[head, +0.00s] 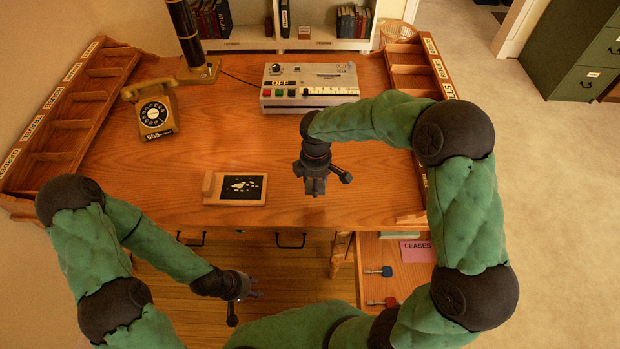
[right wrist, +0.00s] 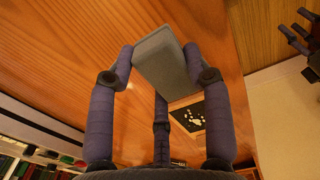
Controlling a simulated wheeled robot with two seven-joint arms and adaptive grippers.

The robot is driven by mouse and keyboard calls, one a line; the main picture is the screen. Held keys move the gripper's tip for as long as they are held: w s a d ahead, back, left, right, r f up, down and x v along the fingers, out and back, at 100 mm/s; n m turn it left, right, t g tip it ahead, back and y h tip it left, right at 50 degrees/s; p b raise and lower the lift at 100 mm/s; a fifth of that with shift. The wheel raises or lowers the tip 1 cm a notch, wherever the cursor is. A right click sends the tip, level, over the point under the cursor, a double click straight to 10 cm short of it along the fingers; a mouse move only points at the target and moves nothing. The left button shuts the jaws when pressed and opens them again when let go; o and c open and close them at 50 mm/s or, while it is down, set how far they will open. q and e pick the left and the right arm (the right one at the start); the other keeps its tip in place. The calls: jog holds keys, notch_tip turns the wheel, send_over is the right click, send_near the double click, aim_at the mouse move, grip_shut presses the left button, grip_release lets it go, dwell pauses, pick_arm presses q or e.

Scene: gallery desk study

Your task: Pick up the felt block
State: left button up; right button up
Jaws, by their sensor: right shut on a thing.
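The felt block is a grey slab (right wrist: 165,62) in the right wrist view, between the fingers of my right gripper (right wrist: 159,66). The fingers press on its two opposite sides. I cannot tell how high the block is above the desk. My left gripper (head: 256,289) is low in front of the desk, its fingers apart and empty, away from the block.
On the wooden desk (head: 220,135) are a wooden tray with a black panel and white bits (head: 210,187), a yellow telephone (head: 155,112), a grey switch box (head: 310,97) and a lamp base (head: 198,70). Slotted racks line both sides. An open drawer (head: 375,250) holds keys.

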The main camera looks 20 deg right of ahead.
jog(key=s+d+r+p, duration=0.1)
jog(key=s+r+p, duration=0.1)
jog(key=s+r, duration=0.3)
jog(key=s, duration=0.4)
jog(key=shift+s+d, duration=0.4)
